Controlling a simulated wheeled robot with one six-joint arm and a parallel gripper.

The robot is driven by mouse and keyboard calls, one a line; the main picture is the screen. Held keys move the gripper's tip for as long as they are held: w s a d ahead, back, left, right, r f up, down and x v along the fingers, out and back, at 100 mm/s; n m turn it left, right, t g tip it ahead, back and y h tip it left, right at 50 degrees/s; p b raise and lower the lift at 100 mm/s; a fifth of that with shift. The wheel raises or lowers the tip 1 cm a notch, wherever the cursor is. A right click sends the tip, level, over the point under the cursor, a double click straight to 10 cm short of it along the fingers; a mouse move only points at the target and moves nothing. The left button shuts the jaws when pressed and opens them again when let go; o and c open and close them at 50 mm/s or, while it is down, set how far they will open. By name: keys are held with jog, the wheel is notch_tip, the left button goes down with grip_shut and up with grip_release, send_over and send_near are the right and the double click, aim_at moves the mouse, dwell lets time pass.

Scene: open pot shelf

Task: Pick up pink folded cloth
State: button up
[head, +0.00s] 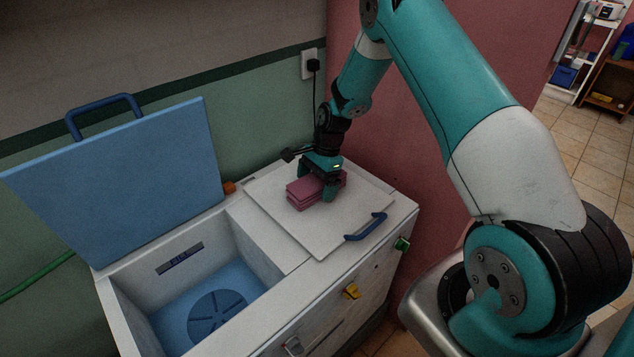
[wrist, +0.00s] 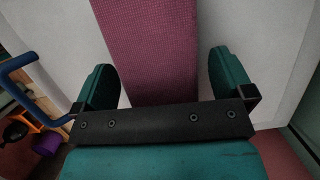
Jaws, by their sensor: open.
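The pink folded cloth (head: 302,194) lies on the closed white lid on the right half of the washing machine. My gripper (head: 316,190) is directly over it, pointing down, with its fingers at the cloth's level. In the wrist view the cloth (wrist: 150,45) runs between the two open teal fingers of my gripper (wrist: 165,80). The cloth's near end is hidden behind the gripper's black bar. In the head view the gripper covers part of the cloth.
The closed white lid (head: 275,215) has a blue handle (head: 366,227) at its front right. On the left, a blue lid (head: 130,165) stands open over a tub (head: 190,300). A pink wall (head: 420,130) rises close behind and right of the machine. A plugged socket (head: 311,64) is on the green wall.

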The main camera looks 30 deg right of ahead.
jog(key=shift+a+f, duration=0.15)
jog(key=shift+f, duration=0.3)
jog(key=shift+c, duration=0.2)
jog(key=c, duration=1)
jog(key=shift+c, duration=0.2)
jog(key=shift+r, duration=0.2)
